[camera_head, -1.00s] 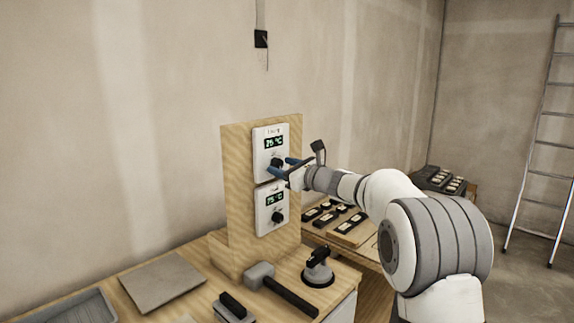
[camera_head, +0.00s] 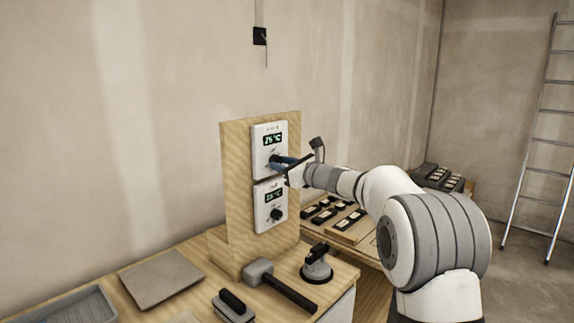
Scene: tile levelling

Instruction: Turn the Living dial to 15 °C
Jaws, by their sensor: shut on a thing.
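The Living thermostat (camera_head: 268,139) is the upper of two white units on an upright wooden board. Its small label is only partly legible, and its green display appears to read 25 °C. Its black dial (camera_head: 273,162) sits below the display and is largely hidden by my gripper (camera_head: 278,162). My gripper, with blue fingers, reaches in from the right and is shut on the dial. The dial's pointer cannot be made out. The lower thermostat (camera_head: 263,218) has its own green display and a black dial (camera_head: 276,214); its reading is hard to make out.
The wooden board (camera_head: 237,190) stands on a bench. A mallet (camera_head: 280,286), a suction cup (camera_head: 317,264), a trowel-like tool (camera_head: 232,306), a grey tile (camera_head: 161,280) and a grey tray (camera_head: 75,308) lie in front. A ladder (camera_head: 540,140) leans at the right.

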